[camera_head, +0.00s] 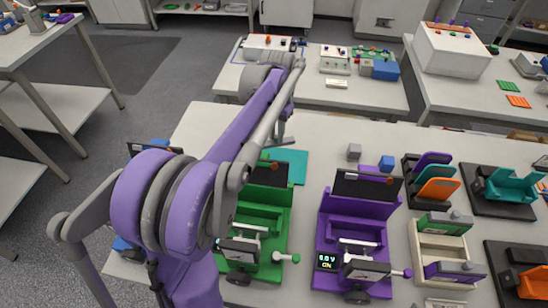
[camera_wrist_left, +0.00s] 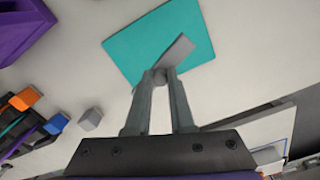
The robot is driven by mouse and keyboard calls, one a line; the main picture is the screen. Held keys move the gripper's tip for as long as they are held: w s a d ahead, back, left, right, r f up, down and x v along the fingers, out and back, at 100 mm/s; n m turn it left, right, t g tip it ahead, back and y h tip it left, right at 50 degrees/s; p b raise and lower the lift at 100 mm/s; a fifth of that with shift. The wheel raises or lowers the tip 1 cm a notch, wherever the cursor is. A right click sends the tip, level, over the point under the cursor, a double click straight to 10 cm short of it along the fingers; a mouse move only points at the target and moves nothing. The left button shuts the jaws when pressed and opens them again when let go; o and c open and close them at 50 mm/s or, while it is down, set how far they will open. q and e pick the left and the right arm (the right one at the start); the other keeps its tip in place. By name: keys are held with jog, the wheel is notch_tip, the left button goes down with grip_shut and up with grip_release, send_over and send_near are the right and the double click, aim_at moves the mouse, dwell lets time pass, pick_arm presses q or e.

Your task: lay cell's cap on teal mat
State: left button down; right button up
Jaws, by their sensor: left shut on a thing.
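The teal mat (camera_head: 298,161) lies on the white bench behind the green cycler (camera_head: 262,215), partly hidden by my left arm. It also shows in the left wrist view (camera_wrist_left: 128,52). My left gripper (camera_wrist_left: 160,82) is shut on the small grey knob of a flat grey cap (camera_wrist_left: 177,51). In the left wrist view the cap overlaps the mat's middle and lower right part. I cannot tell whether it touches the mat. In the head view my left gripper (camera_head: 280,142) is at the mat's back left edge. My right gripper is out of view.
A purple cycler (camera_head: 352,226) with a lit display stands right of the green one. A grey block (camera_head: 354,152) and a blue block (camera_head: 387,163) stand right of the mat. Further right are a cell rack (camera_head: 433,186) and a cream tray (camera_head: 428,245).

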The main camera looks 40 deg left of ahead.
pick_arm(q)
notch_tip(320, 180, down, 9)
jog(key=shift+r, duration=0.1)
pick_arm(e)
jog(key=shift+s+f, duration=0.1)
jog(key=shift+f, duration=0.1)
pick_arm(q)
jog(key=shift+f+b, duration=0.25)
jog(key=shift+b, duration=0.05)
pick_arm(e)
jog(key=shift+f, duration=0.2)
pick_arm(q)
jog(key=c, duration=0.8)
grip_release()
jog(key=shift+r, duration=0.15)
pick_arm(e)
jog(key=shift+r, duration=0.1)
pick_arm(q)
jog(key=shift+r, duration=0.3)
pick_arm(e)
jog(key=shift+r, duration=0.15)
pick_arm(q)
notch_tip(320, 180, up, 7)
jog(key=shift+r, duration=0.1)
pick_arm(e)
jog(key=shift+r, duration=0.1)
